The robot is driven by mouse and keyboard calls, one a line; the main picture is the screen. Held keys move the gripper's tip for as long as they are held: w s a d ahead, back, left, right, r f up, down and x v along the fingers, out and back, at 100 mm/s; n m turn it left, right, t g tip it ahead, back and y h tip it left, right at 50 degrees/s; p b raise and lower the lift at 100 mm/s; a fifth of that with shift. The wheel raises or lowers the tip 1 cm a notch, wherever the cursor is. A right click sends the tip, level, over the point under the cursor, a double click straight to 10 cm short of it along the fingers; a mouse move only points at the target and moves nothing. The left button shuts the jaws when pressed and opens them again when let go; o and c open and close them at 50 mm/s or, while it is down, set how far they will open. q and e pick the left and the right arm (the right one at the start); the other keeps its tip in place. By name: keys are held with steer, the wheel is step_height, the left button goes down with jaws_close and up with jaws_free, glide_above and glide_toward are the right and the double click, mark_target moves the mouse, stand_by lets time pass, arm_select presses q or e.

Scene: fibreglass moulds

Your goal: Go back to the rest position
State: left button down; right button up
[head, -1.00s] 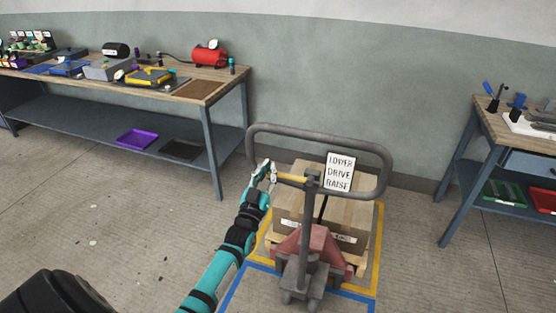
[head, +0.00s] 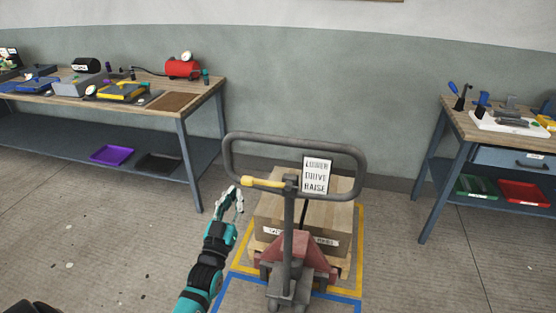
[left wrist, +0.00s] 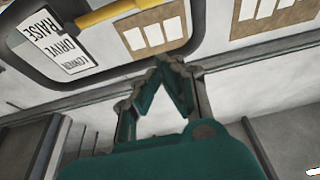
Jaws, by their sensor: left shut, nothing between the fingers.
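My left gripper (head: 235,193) is shut and empty, just left of the pallet jack's handle in the head view. In the left wrist view its fingertips (left wrist: 168,62) meet at the tips. The pallet jack (head: 288,235) stands upright with a grey loop handle and a yellow lever (head: 263,183). The lever is to the right of the gripper and apart from it. A sign (head: 317,174) on the handle reads LOWER, DRIVE, RAISE. My right gripper is not in view.
A cardboard box (head: 268,215) sits on a pallet behind the jack, inside yellow floor tape (head: 359,245). A workbench (head: 205,95) stands at the left and another (head: 450,112) at the right. The floor at the left front is clear.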

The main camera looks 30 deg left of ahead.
arm_select(q)
steer(key=s+d+f+m+g+h, duration=0.1)
steer(key=d+f+g+h, duration=0.15)
steer(key=f, duration=0.95)
steer(key=s+d+f+m+g+h, duration=0.1)
steer(key=s+d+f+g, duration=0.15)
steer(key=f, duration=0.85)
steer(key=s+d+f+g+h, duration=0.1)
steer(key=s+d+f+g, duration=0.25)
steer(key=f, duration=0.45)
steer(key=s+d+f+g, duration=0.2)
steer(key=s+f, duration=0.3)
steer(key=f, duration=0.3)
steer(key=s+d+f+m+g, duration=0.1)
steer(key=s+f+g, duration=0.2)
steer(key=s+f, duration=0.3)
steer(key=s+d+f+m+g, duration=0.1)
steer(key=s+f, duration=0.4)
steer(key=s, duration=1.1)
steer(key=s+d+f+m+g, duration=0.1)
steer(key=s+f+g, duration=0.4)
steer(key=s, duration=0.6)
steer(key=shift+d+f+g+h, duration=0.35)
steer(key=shift+d+f, duration=0.35)
steer(key=shift+f, duration=0.1)
